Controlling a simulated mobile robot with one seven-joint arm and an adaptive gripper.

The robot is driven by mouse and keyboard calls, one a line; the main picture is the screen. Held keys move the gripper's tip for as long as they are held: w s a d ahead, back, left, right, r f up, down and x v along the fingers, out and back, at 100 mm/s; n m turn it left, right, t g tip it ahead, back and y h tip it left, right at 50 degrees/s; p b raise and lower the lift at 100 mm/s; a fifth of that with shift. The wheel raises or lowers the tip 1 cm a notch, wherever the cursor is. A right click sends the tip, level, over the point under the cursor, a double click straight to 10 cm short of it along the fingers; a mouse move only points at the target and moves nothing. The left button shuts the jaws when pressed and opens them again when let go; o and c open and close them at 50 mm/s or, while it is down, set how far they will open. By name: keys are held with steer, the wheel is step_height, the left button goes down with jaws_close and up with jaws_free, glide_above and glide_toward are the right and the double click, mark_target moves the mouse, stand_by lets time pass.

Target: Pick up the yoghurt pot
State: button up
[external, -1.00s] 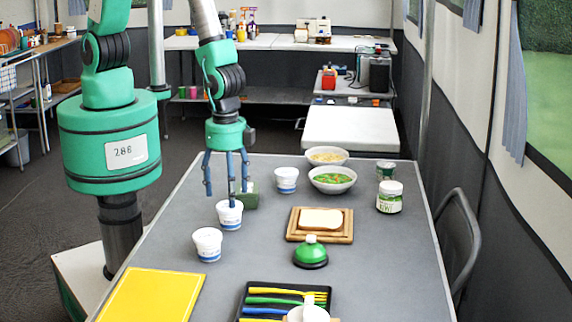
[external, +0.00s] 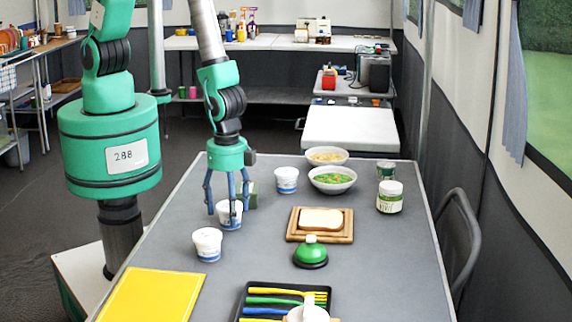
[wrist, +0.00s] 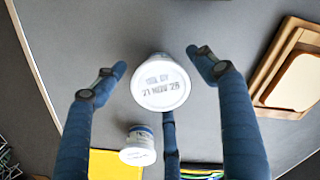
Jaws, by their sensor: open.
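Three white yoghurt pots with blue bands stand on the grey table. The middle pot (external: 228,222) is between the fingers of my gripper (external: 224,218), which is open around it. In the wrist view its white lid (wrist: 160,84), printed with a date, lies between the spread fingers of my gripper (wrist: 160,70), with gaps on both sides. A nearer pot (external: 207,246) stands just in front and also shows in the wrist view (wrist: 138,148). A third pot (external: 287,180) stands further back.
A bread board (external: 345,236), a green bell (external: 311,250), bowls (external: 332,190), a jar (external: 389,203), a yellow board (external: 152,298) and a cutlery tray (external: 252,292) are on the table.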

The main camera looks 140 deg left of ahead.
steer(key=shift+c, duration=0.5)
steer(key=c, duration=1.1)
